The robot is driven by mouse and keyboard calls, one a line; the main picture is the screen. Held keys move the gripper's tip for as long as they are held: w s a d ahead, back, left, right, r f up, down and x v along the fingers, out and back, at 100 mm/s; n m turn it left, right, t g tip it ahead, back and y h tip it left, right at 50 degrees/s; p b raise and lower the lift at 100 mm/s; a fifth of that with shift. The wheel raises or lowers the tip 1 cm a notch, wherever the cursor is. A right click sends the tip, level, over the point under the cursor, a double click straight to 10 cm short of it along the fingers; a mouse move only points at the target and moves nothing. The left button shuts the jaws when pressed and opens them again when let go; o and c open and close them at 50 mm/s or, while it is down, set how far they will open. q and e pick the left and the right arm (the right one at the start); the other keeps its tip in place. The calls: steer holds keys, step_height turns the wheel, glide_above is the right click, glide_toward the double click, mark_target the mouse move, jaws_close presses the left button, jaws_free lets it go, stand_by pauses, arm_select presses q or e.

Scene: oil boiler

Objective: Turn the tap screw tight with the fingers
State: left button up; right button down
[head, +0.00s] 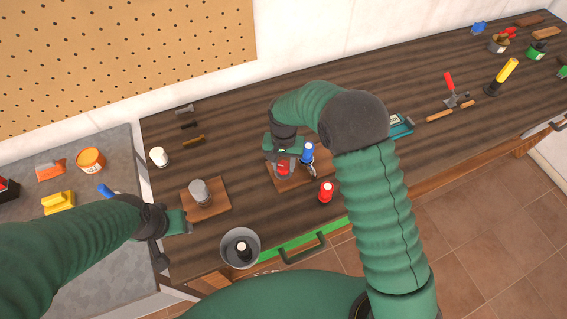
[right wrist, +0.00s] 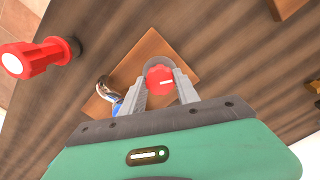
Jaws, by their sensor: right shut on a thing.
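A red round knob with a white mark (right wrist: 160,80), which I take for the tap screw, is between the two grey fingers of my right gripper (right wrist: 160,84) in the right wrist view. The fingers are shut on it, above a wooden board (right wrist: 190,66). In the head view the red knob (head: 283,168) shows under my right gripper (head: 284,160), partly covered. A blue-handled metal part (head: 308,152) stands beside it on the same board. My left gripper (head: 184,224) is low beside another wooden board (head: 216,208); its fingers are too small to read.
A grey cylinder (head: 200,192) stands on the left board. A grey round pot (head: 240,247) with a dark-and-white thing inside is near the front edge. A red-topped piece (head: 326,191) stands right of the tap's board.

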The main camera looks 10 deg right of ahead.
steer(key=m, duration=0.5)
steer(key=shift+w+r+m+p, duration=0.3)
steer(key=shift+p, duration=0.1)
steer(key=m+p, duration=0.1)
steer(key=m, duration=0.5)
steer(key=shift+p, duration=0.3)
steer(key=shift+m, duration=0.3)
steer(key=c, duration=1.3)
jaws_free()
steer(key=shift+o, duration=2)
steer(key=shift+s+a+f, duration=0.1)
steer(key=shift+f, duration=0.1)
